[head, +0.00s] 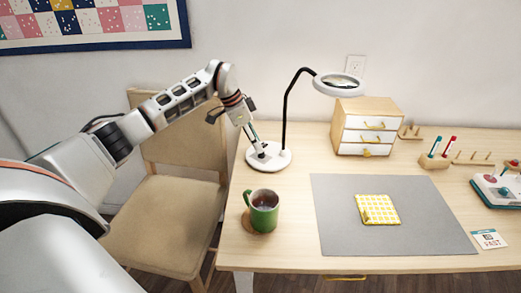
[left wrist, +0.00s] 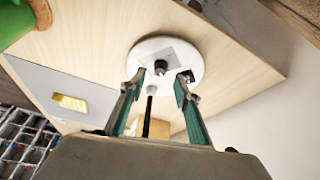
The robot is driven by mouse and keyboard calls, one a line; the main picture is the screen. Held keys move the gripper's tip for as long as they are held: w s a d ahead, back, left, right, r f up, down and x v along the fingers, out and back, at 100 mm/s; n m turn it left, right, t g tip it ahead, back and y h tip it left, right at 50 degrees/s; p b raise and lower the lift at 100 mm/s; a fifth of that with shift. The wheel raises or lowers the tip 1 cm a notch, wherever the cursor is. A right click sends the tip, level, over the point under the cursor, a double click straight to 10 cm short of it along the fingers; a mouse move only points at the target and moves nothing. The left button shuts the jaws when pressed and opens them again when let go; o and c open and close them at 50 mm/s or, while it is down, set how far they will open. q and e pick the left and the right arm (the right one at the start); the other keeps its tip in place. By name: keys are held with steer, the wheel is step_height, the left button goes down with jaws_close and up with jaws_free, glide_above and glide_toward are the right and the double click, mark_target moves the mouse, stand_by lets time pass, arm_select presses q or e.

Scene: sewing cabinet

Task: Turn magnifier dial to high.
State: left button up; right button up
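The magnifier lamp has a round white base (head: 280,159) on the desk's left part, a black gooseneck (head: 287,100) and a ring head (head: 338,84). The base also shows in the left wrist view (left wrist: 150,48). There a black dial knob (left wrist: 161,67) sits on a grey square plate on the base. My left gripper (head: 258,148) points down at the base. In the left wrist view its two fingers (left wrist: 158,88) are apart with nothing held, and the knob appears between and just beyond the tips. Contact cannot be told. The dial's markings are not readable. My right gripper is not in view.
A green mug (head: 262,211) stands on a coaster in front of the lamp base. A grey mat (head: 335,220) holds a folded yellow cloth (head: 377,209). A small drawer box (head: 365,127) stands behind. A chair (head: 165,215) is left of the desk.

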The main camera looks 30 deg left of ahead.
mark_target(262, 154)
arm_select(q)
steer(key=x, duration=0.3)
steer(key=shift+d+f, duration=0.1)
steer(key=shift+f, duration=0.2)
steer(key=shift+w, duration=0.1)
jaws_close()
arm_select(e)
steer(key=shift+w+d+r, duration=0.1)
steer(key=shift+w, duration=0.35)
